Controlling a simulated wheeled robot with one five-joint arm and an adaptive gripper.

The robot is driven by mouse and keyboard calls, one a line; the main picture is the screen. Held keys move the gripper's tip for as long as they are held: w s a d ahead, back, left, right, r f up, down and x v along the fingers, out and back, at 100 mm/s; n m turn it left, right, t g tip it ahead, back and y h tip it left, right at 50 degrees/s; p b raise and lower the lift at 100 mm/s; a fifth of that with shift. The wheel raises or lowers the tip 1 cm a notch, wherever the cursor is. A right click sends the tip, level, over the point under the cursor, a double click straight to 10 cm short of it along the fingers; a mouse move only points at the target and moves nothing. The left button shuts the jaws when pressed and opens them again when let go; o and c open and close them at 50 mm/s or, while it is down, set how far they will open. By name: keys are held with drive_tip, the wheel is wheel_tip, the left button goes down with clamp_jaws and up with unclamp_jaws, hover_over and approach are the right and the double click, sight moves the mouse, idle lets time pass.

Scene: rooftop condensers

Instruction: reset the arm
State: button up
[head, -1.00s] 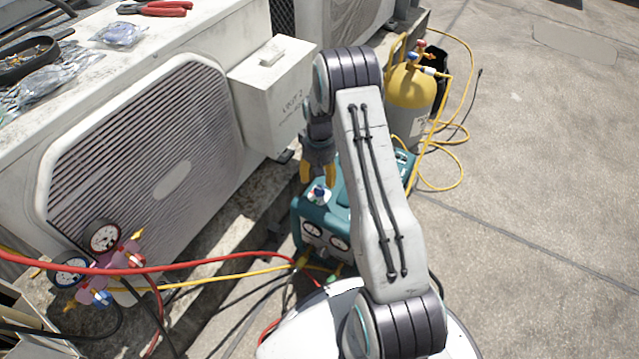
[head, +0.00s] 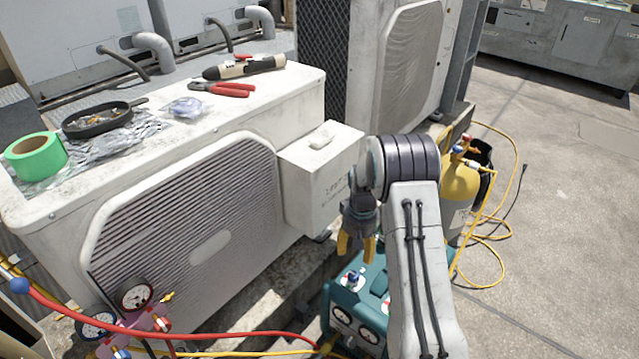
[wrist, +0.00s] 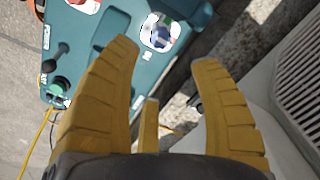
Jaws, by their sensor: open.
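My gripper (head: 356,248) points down in front of the white box on the condenser's side, above the teal machine. In the wrist view my gripper (wrist: 168,65) shows yellow fingers spread apart with nothing between them. The teal machine (head: 374,275) has gauges on its front and stands on the ground below; it also shows in the wrist view (wrist: 95,45), beyond the fingers. My arm hides part of the teal machine.
The white condenser unit (head: 90,225) carries green tape (head: 36,157), a black tray (head: 97,120), red pliers (head: 222,89) and a tool. A gauge manifold (head: 130,335) with hoses is at lower left. A yellow cylinder (head: 458,185) stands behind my arm. Open ground lies right.

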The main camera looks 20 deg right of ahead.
drive_tip(key=s+a+r+t+p, duration=0.1)
drive_tip(key=s+a+r+p, duration=0.3)
drive_tip(key=r, duration=0.7)
drive_tip(key=s+r+n+p, duration=0.1)
drive_tip(key=s+r+p, duration=0.1)
drive_tip(key=r+p, duration=0.7)
drive_tip(key=s+a+r+t+p, duration=0.1)
drive_tip(key=s+a+r+p, duration=0.15)
drive_tip(key=r, duration=1.05)
drive_tip(key=s+a+r+p, duration=0.2)
drive_tip(key=s+r+p, duration=0.8)
drive_tip(key=r, duration=0.3)
drive_tip(key=s+a+r+n+t+p, duration=0.1)
drive_tip(key=s+a+r+p, duration=0.1)
drive_tip(key=s+r+p, duration=0.7)
drive_tip(key=p+v, duration=0.1)
drive_tip(key=v, duration=0.3)
drive_tip(key=shift+w, duration=0.15)
drive_tip(key=shift+w+f, duration=0.1)
drive_tip(key=shift+f, duration=0.05)
